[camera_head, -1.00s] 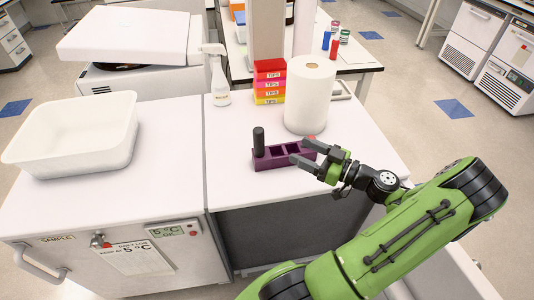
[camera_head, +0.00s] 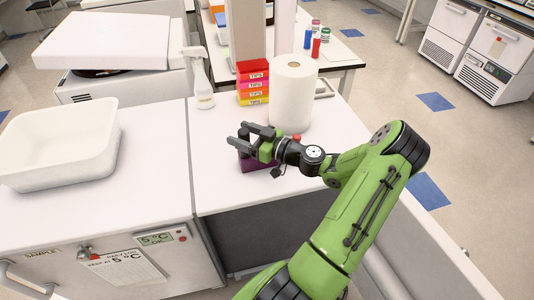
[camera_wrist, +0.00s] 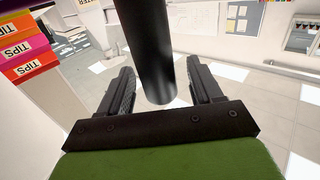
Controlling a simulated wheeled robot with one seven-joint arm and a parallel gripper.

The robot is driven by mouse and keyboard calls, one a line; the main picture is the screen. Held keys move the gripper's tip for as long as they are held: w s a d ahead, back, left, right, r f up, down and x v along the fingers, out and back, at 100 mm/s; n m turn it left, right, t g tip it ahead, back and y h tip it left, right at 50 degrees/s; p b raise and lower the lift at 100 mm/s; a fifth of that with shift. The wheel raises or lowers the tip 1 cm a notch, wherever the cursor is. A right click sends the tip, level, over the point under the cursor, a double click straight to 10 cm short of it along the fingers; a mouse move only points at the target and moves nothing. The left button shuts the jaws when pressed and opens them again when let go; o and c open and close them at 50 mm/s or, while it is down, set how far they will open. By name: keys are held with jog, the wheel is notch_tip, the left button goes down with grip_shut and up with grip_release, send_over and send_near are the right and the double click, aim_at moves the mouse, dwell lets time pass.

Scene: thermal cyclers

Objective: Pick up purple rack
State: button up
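The purple rack (camera_head: 257,164) lies on the white worktop, largely hidden in the head view by my gripper (camera_head: 239,134), which is above its left part. My gripper is open. In the wrist view, a black cylinder (camera_wrist: 153,45), which stood upright in the rack's left end, is between the two fingers (camera_wrist: 159,80), with a visible gap on each side. The rack itself does not show in the wrist view.
A white paper roll (camera_head: 293,95) stands behind the rack, beside stacked tip boxes (camera_head: 253,84) and a spray bottle (camera_head: 199,80). A white tub (camera_head: 60,145) sits at left. The worktop left of the rack is clear.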

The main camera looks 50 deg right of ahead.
grip_shut()
